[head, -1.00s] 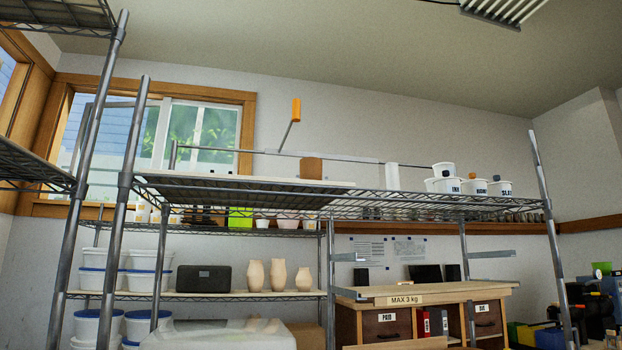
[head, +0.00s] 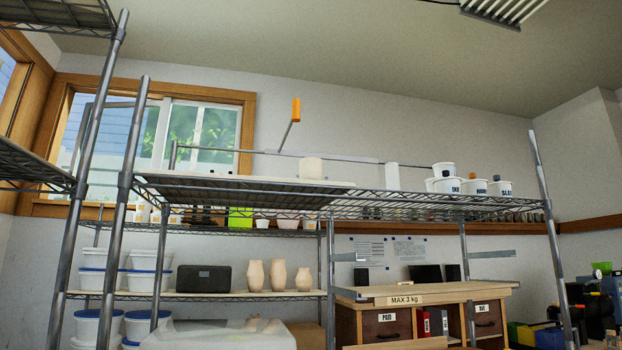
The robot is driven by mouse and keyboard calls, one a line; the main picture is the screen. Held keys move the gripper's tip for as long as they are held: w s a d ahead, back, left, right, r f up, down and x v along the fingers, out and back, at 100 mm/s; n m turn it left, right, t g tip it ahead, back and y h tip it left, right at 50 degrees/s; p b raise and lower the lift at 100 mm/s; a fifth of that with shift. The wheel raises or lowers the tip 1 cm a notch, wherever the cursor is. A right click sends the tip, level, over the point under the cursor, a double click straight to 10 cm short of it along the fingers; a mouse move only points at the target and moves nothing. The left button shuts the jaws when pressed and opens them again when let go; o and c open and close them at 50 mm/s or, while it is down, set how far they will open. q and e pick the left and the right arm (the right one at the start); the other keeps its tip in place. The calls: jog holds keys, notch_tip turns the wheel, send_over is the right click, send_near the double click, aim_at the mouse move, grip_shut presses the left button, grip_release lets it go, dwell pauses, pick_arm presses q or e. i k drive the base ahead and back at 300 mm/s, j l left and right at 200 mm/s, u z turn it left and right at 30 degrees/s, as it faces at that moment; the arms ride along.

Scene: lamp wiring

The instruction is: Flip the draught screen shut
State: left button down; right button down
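I cannot clearly make out a draught screen. An orange-handled lever (head: 296,110) stands up behind the top shelf, tilted slightly right at its top, its thin grey rod running down to a long horizontal bar (head: 350,158). A pale cream upright piece (head: 311,168) stands on the pale board (head: 240,181) on the top shelf, just right of the lever's foot. A white upright piece (head: 392,177) stands further right. Neither of my grippers is in view.
The wire shelf rack (head: 430,201) crosses the view, its posts rising left and right. White labelled pots (head: 474,186) stand at its right end. Below are a black box (head: 204,279), several vases (head: 278,275) and a workbench (head: 430,291). The space above the shelf is open.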

aim_at(297, 102)
jog(key=u, duration=0.25)
jog(key=i+l+u, duration=0.1)
jog(key=l+u, duration=0.85)
jog(key=l, duration=0.5)
jog(key=k+l+u, duration=0.1)
jog(key=l, duration=0.85)
jog(key=k+l+u, duration=0.1)
jog(key=l, duration=0.4)
jog(key=k+l+u, duration=0.1)
jog(key=l, duration=0.35)
jog(key=k+l, duration=0.1)
jog(key=l, duration=0.4)
